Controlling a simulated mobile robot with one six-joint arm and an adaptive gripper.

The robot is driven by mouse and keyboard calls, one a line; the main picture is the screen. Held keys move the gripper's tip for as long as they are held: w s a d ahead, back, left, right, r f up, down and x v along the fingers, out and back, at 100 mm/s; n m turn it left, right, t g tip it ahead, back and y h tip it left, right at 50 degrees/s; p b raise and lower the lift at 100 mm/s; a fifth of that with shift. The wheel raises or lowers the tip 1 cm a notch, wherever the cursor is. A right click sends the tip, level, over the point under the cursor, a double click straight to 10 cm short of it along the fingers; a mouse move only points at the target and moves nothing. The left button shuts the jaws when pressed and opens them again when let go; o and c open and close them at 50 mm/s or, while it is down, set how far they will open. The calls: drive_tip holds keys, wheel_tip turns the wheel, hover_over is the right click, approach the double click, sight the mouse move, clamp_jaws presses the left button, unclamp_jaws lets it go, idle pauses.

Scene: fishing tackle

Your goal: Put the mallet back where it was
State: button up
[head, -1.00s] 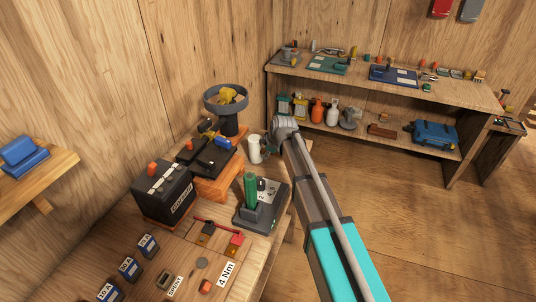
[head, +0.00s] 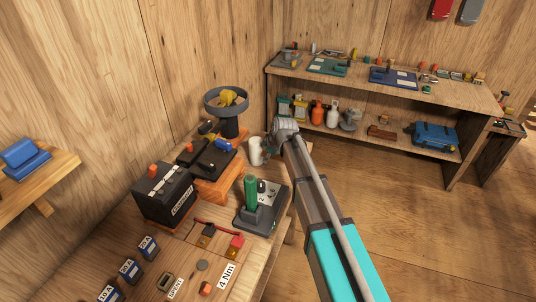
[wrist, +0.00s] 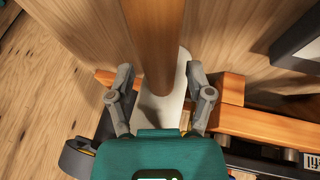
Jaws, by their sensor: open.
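The mallet appears to be the piece with a pale head (wrist: 172,100) and a round brown wooden handle (wrist: 155,45) in the wrist view. My gripper (wrist: 160,70) is open, with one finger on each side of the mallet and a gap showing at the handle. In the head view the pale head (head: 256,151) shows at the bench's far end, right of the orange wooden block. My gripper (head: 268,148) is beside it at the end of my arm, its fingers hardly visible. The handle cannot be made out there. I cannot tell what bears the mallet.
An orange wooden block (head: 218,186) with a black tool, a black battery (head: 165,193) and a dark stand with a green handle (head: 251,196) crowd the bench nearby. Orange wooden bars (wrist: 270,125) lie right of my fingers. Open floor (head: 410,220) is to the right.

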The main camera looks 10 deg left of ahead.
drive_tip(key=p+v, duration=1)
drive_tip(key=v, duration=0.1)
drive_tip(key=shift+r, duration=0.3)
drive_tip(key=shift+s+d, duration=0.15)
drive_tip(key=shift+s, duration=0.05)
idle(0.7)
drive_tip(key=s+d+m+g+h, duration=0.1)
drive_tip(key=s+d+m, duration=0.4)
drive_tip(key=d, duration=0.5)
drive_tip(key=s+d+f+m+g+h, duration=0.1)
drive_tip(key=s+d+m, duration=0.5)
drive_tip(key=d, duration=0.5)
drive_tip(key=s+d+f+m+g+h, duration=0.1)
drive_tip(key=s+d+m+h, duration=0.1)
drive_tip(key=s+d+m, duration=0.4)
drive_tip(key=s+d, duration=0.2)
drive_tip(key=d, duration=0.2)
drive_tip(key=shift+s+d, duration=0.25)
drive_tip(key=shift+s, duration=0.05)
drive_tip(key=shift+r, duration=0.1)
